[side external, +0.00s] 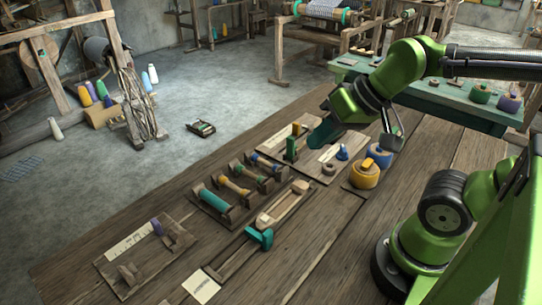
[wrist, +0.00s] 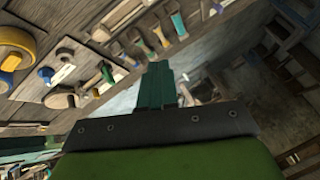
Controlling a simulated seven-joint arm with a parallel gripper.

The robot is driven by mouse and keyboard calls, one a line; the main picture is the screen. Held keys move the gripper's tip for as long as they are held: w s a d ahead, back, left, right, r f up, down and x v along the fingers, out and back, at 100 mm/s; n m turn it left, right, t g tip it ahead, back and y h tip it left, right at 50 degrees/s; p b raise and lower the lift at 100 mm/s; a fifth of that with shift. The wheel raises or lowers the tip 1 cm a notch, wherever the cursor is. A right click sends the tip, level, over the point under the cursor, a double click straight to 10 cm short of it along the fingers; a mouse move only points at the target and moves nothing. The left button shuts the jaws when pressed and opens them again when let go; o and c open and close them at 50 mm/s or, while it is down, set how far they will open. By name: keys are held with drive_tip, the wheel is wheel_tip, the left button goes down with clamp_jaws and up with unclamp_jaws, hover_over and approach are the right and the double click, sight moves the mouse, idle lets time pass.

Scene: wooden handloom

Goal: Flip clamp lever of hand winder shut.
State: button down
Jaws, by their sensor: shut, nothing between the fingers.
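Another teal clamp-like piece (side external: 260,238) sits at the near end of a wooden frame. I cannot tell for certain which piece is the winder's clamp lever. My fingers appear apart from both pieces.
Several wound bobbins (side external: 235,188) lie in a rack left of the boards. A board with a purple piece (side external: 156,227) lies at the near left.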

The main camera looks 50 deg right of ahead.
sight(292, 147)
drive_tip(key=w+d+f+n+g+h, duration=0.2)
drive_tip(key=w+d+f+g+h, duration=0.15)
drive_tip(key=w, duration=0.55)
drive_tip(key=w+d+f+n+g+h, duration=0.2)
drive_tip(key=w+d+f+g+h, duration=0.15)
drive_tip(key=w, duration=0.65)
drive_tip(key=x, duration=0.6)
drive_tip(key=a+x, duration=0.1)
drive_tip(key=x, duration=0.3)
drive_tip(key=shift+s+f, duration=0.2)
drive_tip(key=shift+f, duration=0.15)
drive_tip(key=shift+w+d+r, duration=0.1)
drive_tip(key=shift+d+r, duration=0.1)
drive_tip(key=shift+d, duration=0.8)
drive_tip(key=shift+d+r, duration=0.2)
drive_tip(key=shift+d, duration=0.75)
